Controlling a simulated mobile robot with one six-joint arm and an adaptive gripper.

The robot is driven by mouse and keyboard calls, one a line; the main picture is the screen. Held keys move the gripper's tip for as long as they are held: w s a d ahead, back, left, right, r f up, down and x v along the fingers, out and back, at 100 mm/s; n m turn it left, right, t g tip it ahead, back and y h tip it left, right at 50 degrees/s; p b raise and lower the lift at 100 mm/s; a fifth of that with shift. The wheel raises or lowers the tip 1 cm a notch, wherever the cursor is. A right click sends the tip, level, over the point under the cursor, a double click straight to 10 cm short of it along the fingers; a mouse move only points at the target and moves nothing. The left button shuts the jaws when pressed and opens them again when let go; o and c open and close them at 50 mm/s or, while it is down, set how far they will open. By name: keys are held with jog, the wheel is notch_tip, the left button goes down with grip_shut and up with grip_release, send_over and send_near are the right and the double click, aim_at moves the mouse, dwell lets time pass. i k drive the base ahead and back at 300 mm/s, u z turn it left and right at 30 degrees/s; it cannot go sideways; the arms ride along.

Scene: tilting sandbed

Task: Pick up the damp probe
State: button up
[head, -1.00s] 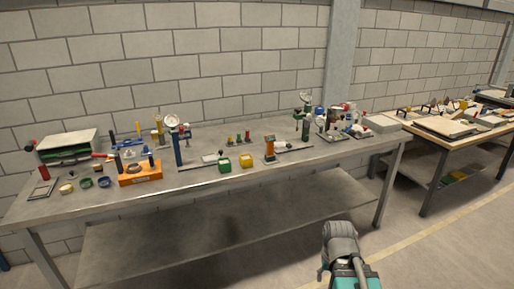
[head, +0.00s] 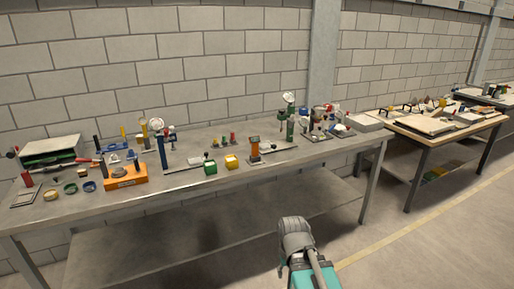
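I cannot tell which object is the damp probe; the objects on the long grey table (head: 200,197) are too small to make out. Candidates for a hand tool include a dark blue upright piece (head: 163,152), an orange-and-black upright piece (head: 254,148) and a green upright stand (head: 290,122). My arm (head: 297,245), grey and teal, shows at the bottom centre, in front of the table and apart from it. No gripper fingers can be made out.
An orange block holder (head: 126,178), a green box (head: 210,168) and a yellow box (head: 231,161) stand on the table. A wood-topped table (head: 450,134) with more objects stands at the right. Open floor lies in front.

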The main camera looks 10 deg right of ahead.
aim_at(255, 141)
jog(key=u, duration=0.1)
jog(key=i, duration=1)
jog(key=z, duration=0.05)
